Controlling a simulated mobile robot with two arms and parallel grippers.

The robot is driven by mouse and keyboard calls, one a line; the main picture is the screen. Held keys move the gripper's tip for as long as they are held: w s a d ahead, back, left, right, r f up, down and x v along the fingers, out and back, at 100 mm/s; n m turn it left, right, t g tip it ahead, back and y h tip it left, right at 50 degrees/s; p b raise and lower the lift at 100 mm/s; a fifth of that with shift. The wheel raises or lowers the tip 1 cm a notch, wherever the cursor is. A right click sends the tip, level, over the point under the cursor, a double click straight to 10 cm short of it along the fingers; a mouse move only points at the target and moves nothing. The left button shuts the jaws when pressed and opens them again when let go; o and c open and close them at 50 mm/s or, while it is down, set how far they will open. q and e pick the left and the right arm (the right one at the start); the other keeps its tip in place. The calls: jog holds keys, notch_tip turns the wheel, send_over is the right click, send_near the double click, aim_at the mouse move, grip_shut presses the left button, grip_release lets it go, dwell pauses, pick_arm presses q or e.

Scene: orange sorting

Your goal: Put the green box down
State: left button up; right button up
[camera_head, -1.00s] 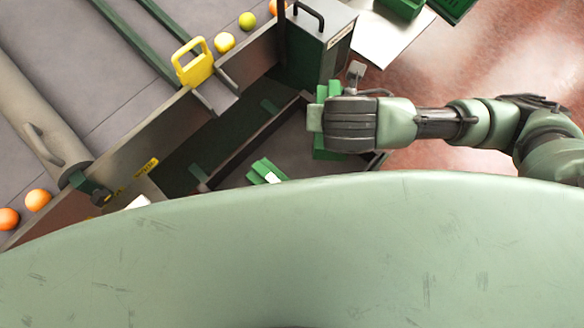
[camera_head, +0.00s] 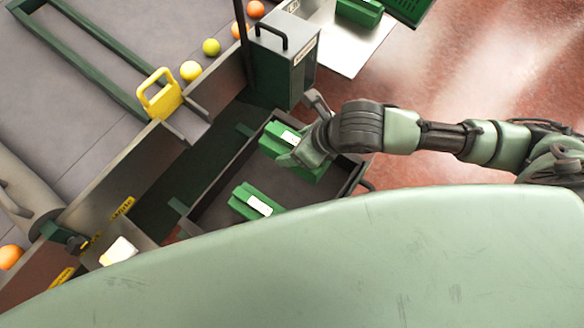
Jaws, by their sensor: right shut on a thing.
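The green box (camera_head: 277,141) has a white label and sits at the far end of a dark tray (camera_head: 213,208). My right gripper (camera_head: 303,155) is shut on it from the right. The gripper and wrist cover part of the box, and I cannot tell whether it rests on the tray's floor. A second green box (camera_head: 243,202) with a white label lies in the same tray, nearer to me and apart from the first. My left gripper is out of view.
A conveyor (camera_head: 95,90) with a yellow handle (camera_head: 160,95) runs at the left and carries several round fruits. A dark green cabinet (camera_head: 282,65) stands just beyond the tray. Another green box (camera_head: 359,11) lies on a pale surface at the top. Reddish floor is clear at the right.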

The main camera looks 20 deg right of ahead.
notch_tip(320, 180, down, 11)
jog(key=shift+r+b, duration=0.2)
jog(key=shift+b, duration=0.1)
jog(key=o, duration=1.7)
jog(key=v, duration=1.1)
jog(key=shift+p, duration=0.3)
jog(key=shift+s+d+r, duration=0.15)
jog(key=shift+s+r, duration=0.05)
jog(key=shift+r, duration=0.3)
